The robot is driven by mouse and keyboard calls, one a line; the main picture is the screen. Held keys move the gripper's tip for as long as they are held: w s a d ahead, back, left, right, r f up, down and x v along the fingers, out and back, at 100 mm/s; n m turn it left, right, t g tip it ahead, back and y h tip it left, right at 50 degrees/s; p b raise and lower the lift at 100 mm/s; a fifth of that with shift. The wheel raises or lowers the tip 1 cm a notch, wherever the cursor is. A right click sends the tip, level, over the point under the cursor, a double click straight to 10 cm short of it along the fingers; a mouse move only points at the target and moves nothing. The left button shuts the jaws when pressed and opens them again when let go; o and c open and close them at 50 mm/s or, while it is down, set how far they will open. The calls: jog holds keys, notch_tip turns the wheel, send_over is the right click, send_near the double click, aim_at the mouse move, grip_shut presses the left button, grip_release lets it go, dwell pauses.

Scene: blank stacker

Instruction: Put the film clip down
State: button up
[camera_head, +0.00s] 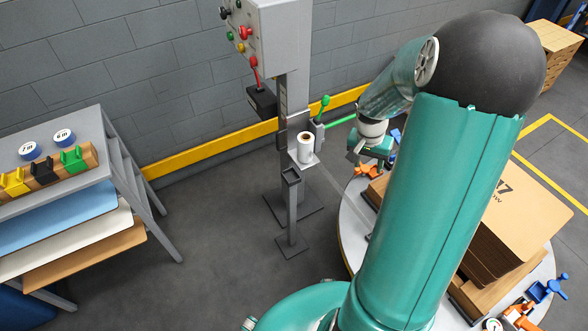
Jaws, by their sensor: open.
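My gripper (358,153) is beyond my large teal arm, over the far left edge of the round grey table. Its jaws are small in this view and partly turned away; they are open. A small orange clamp-like thing (367,171) lies just below the jaws, and I cannot tell whether they touch it. Yellow (15,183), black (43,171) and green (73,159) clips sit in a row on a wooden bar at the left. I cannot tell which of these is the film clip. A white film roll (305,147) stands on a small post bracket.
The round table (352,228) carries stacked brown cardboard (515,215), with blue (547,288) and orange clamps at its near right. A grey control post (292,100) stands left of my gripper. A sheet rack (95,180) stands at the left. Floor between is clear.

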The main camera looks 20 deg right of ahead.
jog(key=a+r+n+t, duration=0.1)
jog(key=a+r+n, duration=0.2)
jog(key=a+r, duration=0.65)
jog(key=s+a+r+n+t+y, duration=0.1)
jog(key=s+a+r+n+t, duration=0.1)
jog(key=s+a+r, duration=0.3)
jog(key=s+a+r+n+t, duration=0.2)
jog(key=s+a+r+n, duration=0.3)
jog(key=a, duration=0.8)
notch_tip(320, 180, up, 3)
jog(key=shift+s+r+t+y, duration=0.1)
jog(key=shift+s+t+y, duration=0.3)
jog(key=shift+s, duration=0.05)
